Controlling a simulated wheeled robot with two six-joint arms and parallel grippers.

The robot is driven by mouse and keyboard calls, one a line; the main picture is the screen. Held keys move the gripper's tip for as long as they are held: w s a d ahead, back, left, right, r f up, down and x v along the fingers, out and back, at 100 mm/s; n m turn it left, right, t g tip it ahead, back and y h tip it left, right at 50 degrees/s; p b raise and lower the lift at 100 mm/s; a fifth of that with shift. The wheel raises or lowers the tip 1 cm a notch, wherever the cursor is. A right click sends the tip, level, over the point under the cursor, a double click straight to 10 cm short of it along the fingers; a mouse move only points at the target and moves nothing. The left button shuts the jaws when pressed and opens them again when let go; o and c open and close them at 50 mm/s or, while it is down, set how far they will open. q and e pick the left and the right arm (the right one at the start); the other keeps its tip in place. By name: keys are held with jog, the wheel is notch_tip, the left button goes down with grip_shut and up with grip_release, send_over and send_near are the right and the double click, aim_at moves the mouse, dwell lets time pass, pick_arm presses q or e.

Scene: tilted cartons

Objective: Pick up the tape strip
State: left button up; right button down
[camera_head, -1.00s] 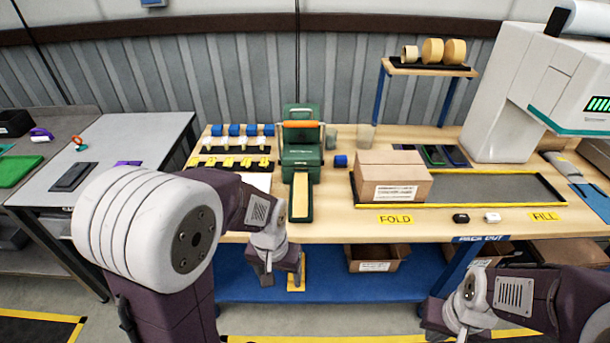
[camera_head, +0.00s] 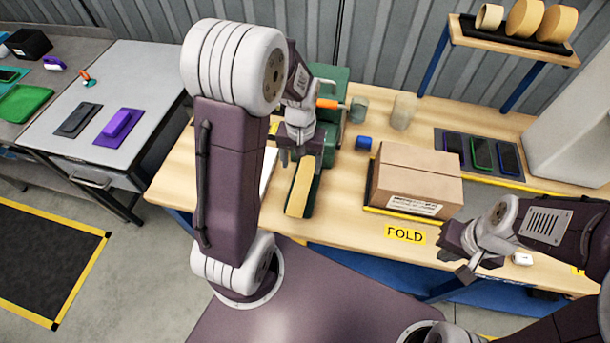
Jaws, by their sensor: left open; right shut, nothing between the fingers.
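The tan tape strip (camera_head: 300,191) lies along the front tongue of the green tape dispenser (camera_head: 335,112), which stands on the wooden bench. My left gripper (camera_head: 299,160) is open, with its fingers pointing down at the far end of the strip. I cannot tell whether the fingers touch it. My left arm and gripper hide part of the dispenser and its orange handle. My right gripper (camera_head: 458,268) is shut and empty over the bench's front edge, right of the strip.
A closed brown carton (camera_head: 418,178) stands right of the dispenser, behind the yellow FOLD label (camera_head: 405,234). A raised shelf (camera_head: 480,42) holds tape rolls.

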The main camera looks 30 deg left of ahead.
aim_at(302, 184)
pick_arm(q)
notch_tip(302, 184, down, 4)
jog(key=shift+s+r, duration=0.1)
jog(key=shift+r, duration=0.15)
jog(key=shift+w+f, duration=0.35)
jog(key=shift+f, duration=0.05)
notch_tip(302, 184, down, 5)
jog(key=shift+s+r, duration=0.15)
jog(key=shift+w, duration=0.2)
jog(key=shift+s, duration=0.1)
jog(key=c, duration=1.1)
